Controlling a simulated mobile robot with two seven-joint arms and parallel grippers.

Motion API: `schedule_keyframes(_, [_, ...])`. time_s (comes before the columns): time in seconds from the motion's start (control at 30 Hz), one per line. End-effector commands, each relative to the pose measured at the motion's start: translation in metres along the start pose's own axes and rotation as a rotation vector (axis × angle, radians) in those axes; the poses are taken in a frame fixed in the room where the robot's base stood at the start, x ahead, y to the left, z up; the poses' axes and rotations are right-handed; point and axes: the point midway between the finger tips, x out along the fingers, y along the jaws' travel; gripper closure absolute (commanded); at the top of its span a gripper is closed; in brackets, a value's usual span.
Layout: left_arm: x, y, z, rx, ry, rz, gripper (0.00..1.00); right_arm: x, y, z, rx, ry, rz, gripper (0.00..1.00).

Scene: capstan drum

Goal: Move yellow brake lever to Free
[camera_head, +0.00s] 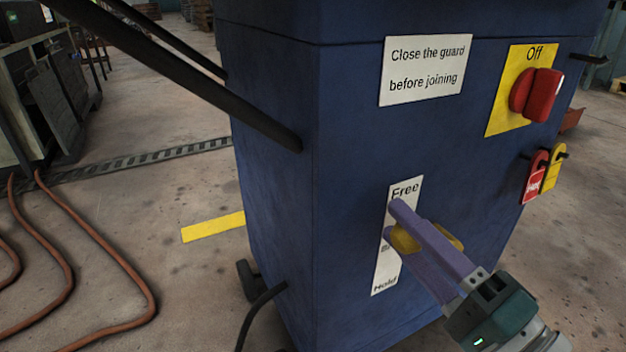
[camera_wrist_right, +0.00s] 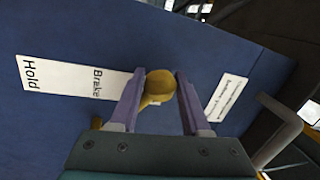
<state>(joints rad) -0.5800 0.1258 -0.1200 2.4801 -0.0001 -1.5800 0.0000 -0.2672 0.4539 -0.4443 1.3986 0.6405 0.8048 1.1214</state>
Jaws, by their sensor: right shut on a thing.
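The yellow brake lever (camera_head: 405,240) is on the front of the blue cabinet, beside a white label strip (camera_head: 383,272) reading Free at the top and Hold at the bottom. My right gripper (camera_head: 393,219) is shut on the lever, its purple fingers on either side. The lever stands towards the Free end, just below that word. In the right wrist view the round yellow knob (camera_wrist_right: 160,82) sits between the fingertips, past the word Brake on the side away from Hold. The fingers hide part of the strip and the lever. My left gripper is not in view.
A red rotary switch (camera_head: 537,94) on a yellow Off plate is at the cabinet's upper right. Red and yellow tags (camera_head: 545,172) hang below it. A white guard notice (camera_head: 424,70) is above the lever. Brown hoses (camera_head: 130,285) lie on the floor at left.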

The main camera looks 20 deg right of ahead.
Motion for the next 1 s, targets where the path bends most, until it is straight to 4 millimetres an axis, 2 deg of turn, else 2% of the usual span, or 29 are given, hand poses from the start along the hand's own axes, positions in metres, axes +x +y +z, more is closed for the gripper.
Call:
schedule_keyframes(0.37, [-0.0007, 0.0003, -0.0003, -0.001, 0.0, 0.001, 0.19, 0.002, -0.0046, -0.0029, 0.007, 0.009, -0.014, 1.0])
schedule_keyframes(0.4, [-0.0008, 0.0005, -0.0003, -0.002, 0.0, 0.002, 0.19, 0.0021, -0.0047, -0.003, 0.007, 0.009, -0.015, 0.51])
schedule_keyframes(0.63, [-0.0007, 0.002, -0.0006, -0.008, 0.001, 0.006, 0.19, 0.0015, -0.0032, -0.0025, 0.007, 0.007, -0.01, 0.25])
schedule_keyframes(0.9, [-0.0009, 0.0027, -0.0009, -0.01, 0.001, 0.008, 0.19, -0.0001, -0.0019, -0.0017, 0.007, 0.005, -0.005, 0.24])
schedule_keyframes(1.0, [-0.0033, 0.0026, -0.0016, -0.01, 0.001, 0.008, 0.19, -0.0077, -0.0021, -0.0019, 0.006, 0.005, -0.003, 0.24])
